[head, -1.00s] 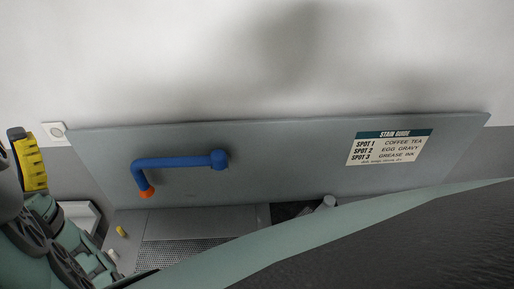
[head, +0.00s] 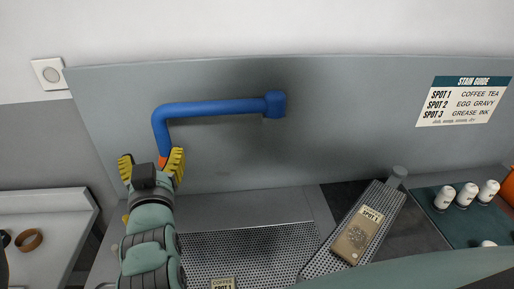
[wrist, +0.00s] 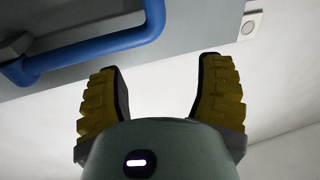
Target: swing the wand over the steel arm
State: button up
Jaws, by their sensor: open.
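The wand (head: 205,109) is a blue bent pipe on the grey back panel. It runs left from a blue mount and bends down to an orange tip. Its blue pipe also crosses the upper left of the wrist view (wrist: 100,47). The steel arm (head: 318,262) is a narrow perforated board at the right of the bench, with a brown cloth (head: 356,238) labelled "SPOT 1" on it. My gripper (head: 151,161) is open and empty at the wand's lower end, its yellow fingers partly hiding the tip. Whether they touch it I cannot tell.
A wider perforated bench plate (head: 245,250) lies below the wand. Several white bottles (head: 467,195) stand on a green mat at the right. A pale tray (head: 45,205) with a brown ring (head: 29,240) is at the left. A stain guide (head: 463,101) hangs on the panel.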

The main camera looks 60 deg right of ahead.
aim_at(159, 131)
jog(key=shift+g, duration=0.4)
jog(key=x, duration=0.4)
jog(key=f+x, duration=0.1)
jog(key=x, duration=0.3)
jog(key=f+p+x, duration=0.1)
jog(key=x, duration=0.4)
jog(key=shift+w+f, duration=0.15)
jog(key=shift+p+x, duration=0.35)
jog(key=shift+x, duration=0.95)
jog(key=shift+o, duration=0.2)
jog(key=shift+f, duration=0.15)
grip_shut()
